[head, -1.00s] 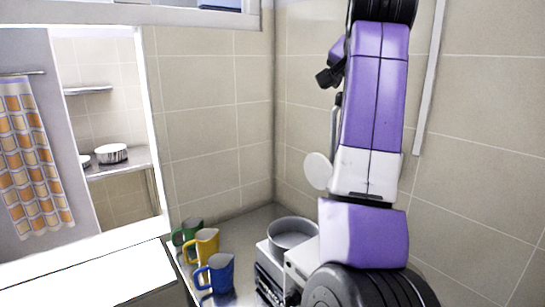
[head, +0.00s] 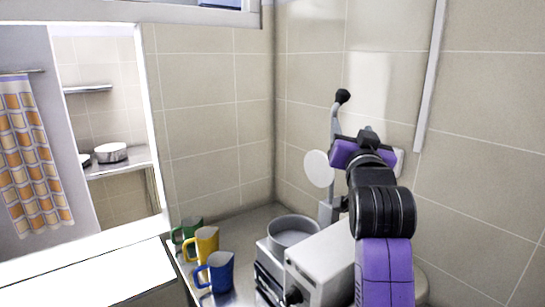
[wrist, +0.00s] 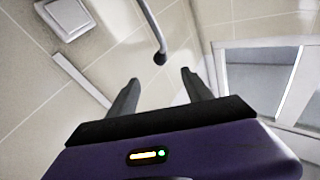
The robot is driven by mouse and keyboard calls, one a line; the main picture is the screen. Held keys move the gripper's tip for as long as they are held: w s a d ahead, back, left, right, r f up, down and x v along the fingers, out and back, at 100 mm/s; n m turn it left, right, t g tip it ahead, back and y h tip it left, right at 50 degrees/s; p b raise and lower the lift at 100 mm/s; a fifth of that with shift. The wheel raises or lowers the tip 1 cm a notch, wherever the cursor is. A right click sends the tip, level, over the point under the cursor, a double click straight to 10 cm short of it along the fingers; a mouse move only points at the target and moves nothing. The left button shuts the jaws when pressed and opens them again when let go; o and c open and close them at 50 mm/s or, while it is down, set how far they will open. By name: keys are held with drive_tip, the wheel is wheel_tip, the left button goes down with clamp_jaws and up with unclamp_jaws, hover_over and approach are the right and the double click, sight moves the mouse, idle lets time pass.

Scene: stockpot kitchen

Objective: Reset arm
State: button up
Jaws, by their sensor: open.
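My gripper (wrist: 158,85) shows in the wrist view with its two dark fingers spread wide and nothing between them. A grey lever with a black ball end (wrist: 160,58) is beyond the fingertips there, apart from them as far as I can tell. In the head view my purple and black arm rises at the right and is folded near the tiled wall. The gripper's fingers are hard to make out in that view.
A grey machine (head: 320,262) with a round pan (head: 292,232) and an upright lever (head: 336,125) stands beside my arm. Green (head: 187,231), yellow (head: 203,244) and blue (head: 216,272) mugs stand left of it on a metal counter (head: 258,217). The wall above the mugs is clear.

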drive_tip(key=s+f+n+t+y+b, duration=0.1)
drive_tip(key=s+f+n+y, duration=0.3)
drive_tip(key=s+f, duration=1.7)
drive_tip(key=s+d+f+g+b, duration=0.1)
drive_tip(key=s+f, duration=0.5)
drive_tip(key=s, duration=0.6)
drive_tip(key=s+d+f+g+h, duration=0.1)
drive_tip(key=s+f+g, duration=0.2)
drive_tip(key=s+f, duration=0.4)
drive_tip(key=s+f+g+b, duration=0.1)
drive_tip(key=s+f, duration=0.5)
drive_tip(key=s, duration=1)
drive_tip(key=shift+s+d+f+g+h+b, duration=0.2)
drive_tip(key=shift+s+d+g+h+b, duration=0.15)
drive_tip(key=shift+g, duration=0.35)
